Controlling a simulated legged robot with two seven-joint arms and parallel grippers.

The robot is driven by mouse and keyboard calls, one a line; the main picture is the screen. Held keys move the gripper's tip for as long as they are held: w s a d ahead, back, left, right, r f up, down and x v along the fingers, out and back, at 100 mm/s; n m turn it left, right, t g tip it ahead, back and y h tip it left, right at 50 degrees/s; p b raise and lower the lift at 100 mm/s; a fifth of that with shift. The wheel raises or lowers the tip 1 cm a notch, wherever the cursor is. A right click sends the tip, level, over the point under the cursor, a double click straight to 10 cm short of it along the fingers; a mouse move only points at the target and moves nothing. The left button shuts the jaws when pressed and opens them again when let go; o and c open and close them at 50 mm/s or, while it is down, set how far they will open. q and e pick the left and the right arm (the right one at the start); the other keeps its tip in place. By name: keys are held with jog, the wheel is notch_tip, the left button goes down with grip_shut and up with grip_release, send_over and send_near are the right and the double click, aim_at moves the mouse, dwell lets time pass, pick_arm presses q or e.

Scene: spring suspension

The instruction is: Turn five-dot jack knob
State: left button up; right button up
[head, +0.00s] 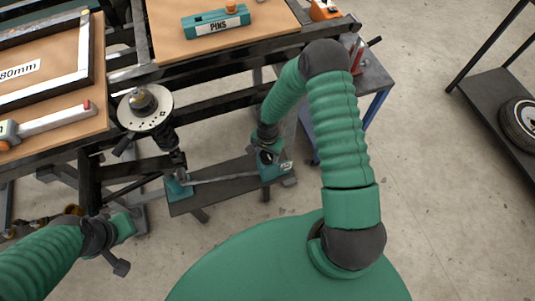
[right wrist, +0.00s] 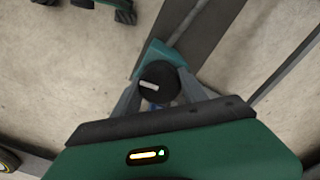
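A round black knob (right wrist: 150,90) with a white bar on its face sits on a teal jack (right wrist: 168,54) in the right wrist view. No five-dot mark is readable. My right gripper (right wrist: 160,78) points at the knob, with one grey finger on each side; I cannot tell whether they press on it. In the head view, my right gripper (head: 268,156) is low over the teal jack (head: 275,171) at the right end of the low dark stand (head: 228,184). Another teal jack (head: 178,187) is at its left end. My left gripper (head: 119,266) is at lower left, its fingers unclear.
A spring strut with a pale dotted disc (head: 160,122) stands near the left jack. Workbenches (head: 95,135) with trays run along the top left. A blue-legged cart (head: 372,80) is behind my right arm. A shelf with a tire (head: 522,120) is far right. Floor (head: 435,210) between is clear.

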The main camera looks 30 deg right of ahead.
jog(key=c, duration=0.6)
jog(key=shift+c, duration=0.3)
jog(key=shift+n, duration=0.4)
